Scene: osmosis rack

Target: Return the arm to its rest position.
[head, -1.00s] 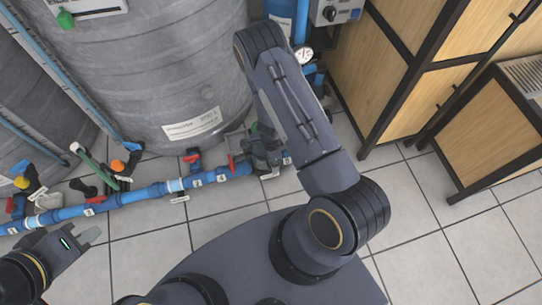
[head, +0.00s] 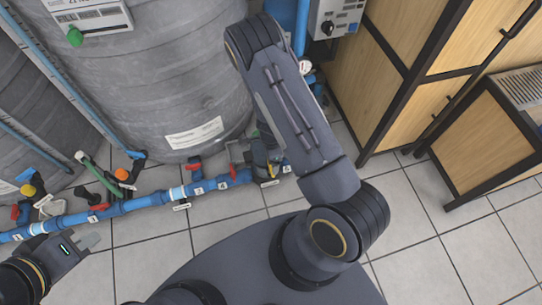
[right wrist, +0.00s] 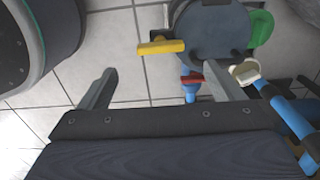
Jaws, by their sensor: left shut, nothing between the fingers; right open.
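My right arm (head: 300,120) reaches forward across the middle of the head view, toward the blue pipe at the foot of the large grey tank. Its gripper end is low by the pipe and partly hidden by the arm. In the right wrist view my right gripper (right wrist: 160,85) is open, with its two fingers wide apart and nothing between them. Beyond the fingers are a yellow handle (right wrist: 160,47), a red valve (right wrist: 192,80) and a dark round body (right wrist: 210,35). My left gripper (head: 88,242) is shut and empty at the lower left, over the floor below the pipe.
The large grey tank (head: 150,75) stands behind the blue pipe (head: 130,204), which carries several red-handled valves. Wooden cabinets (head: 400,85) stand at the right. Tiled floor (head: 420,230) is clear at the lower right. A blue pipe (right wrist: 288,118) runs beside the right finger.

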